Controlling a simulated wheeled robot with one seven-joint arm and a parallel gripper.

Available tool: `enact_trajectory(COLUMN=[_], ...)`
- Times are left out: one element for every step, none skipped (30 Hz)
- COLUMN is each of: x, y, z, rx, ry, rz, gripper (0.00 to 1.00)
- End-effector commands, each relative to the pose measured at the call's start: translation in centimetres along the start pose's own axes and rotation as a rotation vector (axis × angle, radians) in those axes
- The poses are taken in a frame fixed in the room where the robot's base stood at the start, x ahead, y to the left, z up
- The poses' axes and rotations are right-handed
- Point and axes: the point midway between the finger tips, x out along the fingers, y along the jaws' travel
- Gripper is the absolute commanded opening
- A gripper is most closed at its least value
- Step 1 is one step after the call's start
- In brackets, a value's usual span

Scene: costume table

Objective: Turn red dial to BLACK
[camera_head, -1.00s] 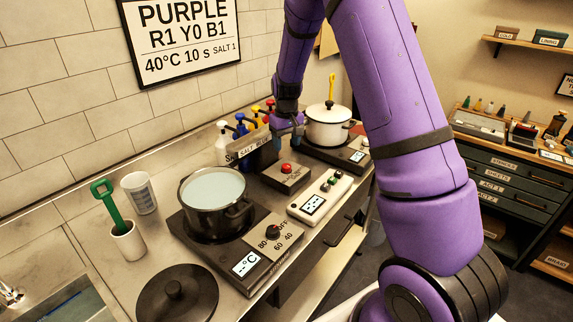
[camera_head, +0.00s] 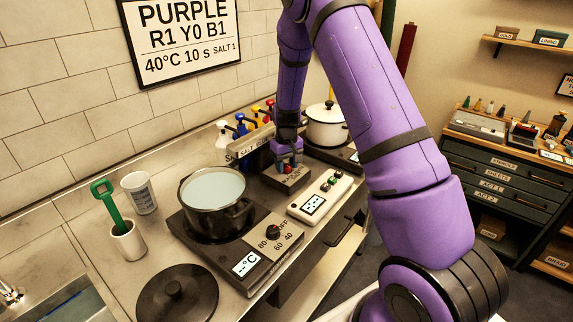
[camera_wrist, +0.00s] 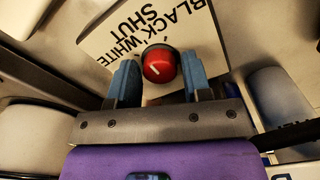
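The red dial (camera_wrist: 158,65) shows in the wrist view on a pale plate (camera_wrist: 100,40) lettered BLACK, WHITE and SHUT, seen upside down. A short white mark on the dial slants toward the lower left of that picture, away from the BLACK lettering. My gripper (camera_wrist: 159,62) is open, its two blue fingers on either side of the dial with gaps showing. Whether its tips are level with the dial or above it is hard to tell. In the head view my gripper (camera_head: 288,160) points down over the dial's dark box (camera_head: 287,180) and hides the dial.
A black pot (camera_head: 216,203) stands on the hotplate (camera_head: 250,253) to the left. A white remote-like panel (camera_head: 320,200) lies in front of the dial box. Coloured pump bottles (camera_head: 240,128) and a SALT sign (camera_head: 250,148) stand close behind. A white pot (camera_head: 327,128) is to the right.

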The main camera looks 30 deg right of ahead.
Motion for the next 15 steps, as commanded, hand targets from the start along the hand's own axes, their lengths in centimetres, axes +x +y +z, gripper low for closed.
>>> enact_trajectory(x=[-0.01,-0.01,-0.02,-0.02,-0.02,-0.02,-0.02,-0.02,-0.02,-0.03,-0.03,-0.03,-0.03,-0.03,-0.03], y=[0.0,0.0,0.0,0.0,0.0,0.0,0.0,0.0,0.0,0.0,0.0,0.0,0.0,0.0,0.01], z=[0.0,0.0,0.0,0.0,0.0,0.0,0.0,0.0,0.0,-0.01,0.0,0.0,-0.01,-0.01,-0.01], rx=[0.0,0.0,0.0,0.0,0.0,0.0,0.0,0.001,0.003,0.006,0.01,0.018,0.026,0.035,0.049], ry=[0.0,0.0,0.0,0.0,0.0,0.0,0.0,0.0,0.0,0.0,0.0,0.0,0.0,0.0,0.0], rz=[0.0,0.0,0.0,0.0,0.0,0.0,0.0,0.0,0.0,0.0,0.0,0.0,0.0,0.0,0.0], gripper=[0.33,0.27,0.17,0.1,0.1,0.1,0.1,0.1,0.1,0.1,0.1,0.1,0.1,0.1,0.1])
